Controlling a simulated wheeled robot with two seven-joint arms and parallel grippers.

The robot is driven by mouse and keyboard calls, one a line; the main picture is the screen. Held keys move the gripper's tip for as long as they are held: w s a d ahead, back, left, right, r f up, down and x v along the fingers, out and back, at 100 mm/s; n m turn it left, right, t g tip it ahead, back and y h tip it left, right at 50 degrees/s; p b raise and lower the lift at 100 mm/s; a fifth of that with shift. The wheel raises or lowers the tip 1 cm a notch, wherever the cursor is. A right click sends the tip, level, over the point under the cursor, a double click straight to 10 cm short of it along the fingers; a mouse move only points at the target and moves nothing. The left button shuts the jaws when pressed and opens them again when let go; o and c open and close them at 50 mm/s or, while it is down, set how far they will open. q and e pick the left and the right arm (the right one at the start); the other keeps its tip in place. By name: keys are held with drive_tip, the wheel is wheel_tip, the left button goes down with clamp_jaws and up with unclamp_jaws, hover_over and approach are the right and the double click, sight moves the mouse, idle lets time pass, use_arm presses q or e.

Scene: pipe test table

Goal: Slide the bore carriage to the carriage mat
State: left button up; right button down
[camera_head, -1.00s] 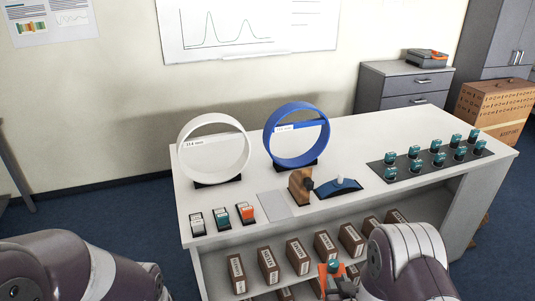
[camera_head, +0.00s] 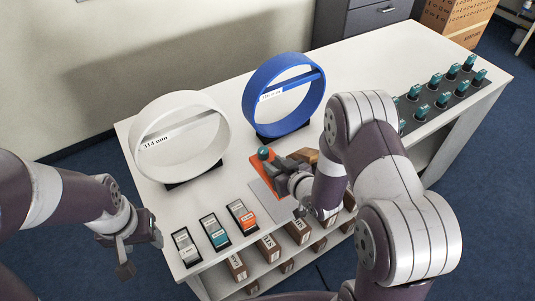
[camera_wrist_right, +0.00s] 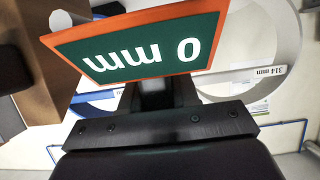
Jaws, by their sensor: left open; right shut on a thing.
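An orange piece (camera_head: 256,172) with a teal knob is at my right gripper (camera_head: 276,170) in the head view. The right gripper is shut on it. Its orange-edged green face (camera_wrist_right: 150,45) reads "0 mm" upside down in the right wrist view. I cannot tell whether this piece is the bore carriage. A pale grey flat rectangle (camera_head: 268,203), possibly the carriage mat, lies just in front of it, partly covered by the gripper. A wooden block (camera_head: 308,155) shows behind the right wrist, mostly hidden. My left gripper (camera_head: 138,256) is open and empty, left of the table.
A white ring (camera_head: 143,108) labelled 314 mm and a blue ring (camera_head: 250,95) stand upright at the back. Several small trays with coloured tags, one orange (camera_head: 242,215), line the front left. Teal-knobbed pieces (camera_head: 437,80) stand on a dark mat at right. Boxes fill the shelf below.

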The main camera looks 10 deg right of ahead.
drive_tip(key=shift+s+d+r, duration=0.1)
drive_tip(key=shift+s+d, duration=0.05)
drive_tip(key=shift+s, duration=0.15)
drive_tip(key=shift+w+f+b, duration=0.1)
drive_tip(key=shift+f+b, duration=0.55)
drive_tip(key=shift+f, duration=0.05)
wheel_tip(320, 180, down, 8)
drive_tip(key=b, duration=0.7)
drive_tip(key=shift+f+b, duration=0.35)
drive_tip(key=shift+b, duration=0.05)
drive_tip(key=c, duration=0.8)
unclamp_jaws()
drive_tip(key=shift+o, duration=0.2)
drive_tip(key=v, duration=1.2)
drive_tip(key=shift+s+b, duration=0.4)
